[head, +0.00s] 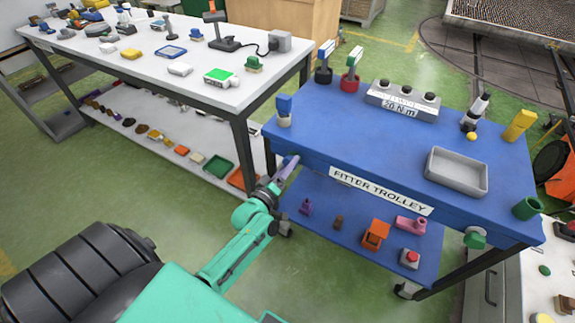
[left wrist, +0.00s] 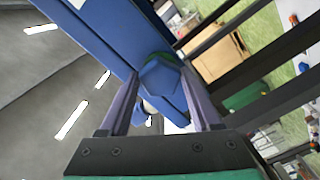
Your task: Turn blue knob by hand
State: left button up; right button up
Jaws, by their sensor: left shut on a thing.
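The blue knob (left wrist: 162,82) is a faceted blue piece with a dark green rim behind it, beside the blue trolley's edge. In the left wrist view it sits between the two purple-grey fingers of my left gripper (left wrist: 165,105), which is shut on it. In the head view my left gripper (head: 287,168) reaches the left end of the blue trolley (head: 370,150), just below its top. The knob is hidden there by the gripper and trolley edge. My right gripper is not in view.
A blue-topped white item (head: 284,112) stands on the trolley's left corner, close above my gripper. A grey tray (head: 457,172) and a 20 Nm block (head: 402,100) are on top. A white workbench (head: 150,55) stands to the left. Green floor lies between.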

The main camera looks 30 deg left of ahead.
pick_arm(q)
jog(key=shift+f, duration=0.1)
jog(key=o, duration=1.3)
jog(key=shift+o, duration=0.2)
jog(key=shift+s, duration=0.15)
jog(key=s, duration=1.4)
jog(key=shift+s, duration=0.15)
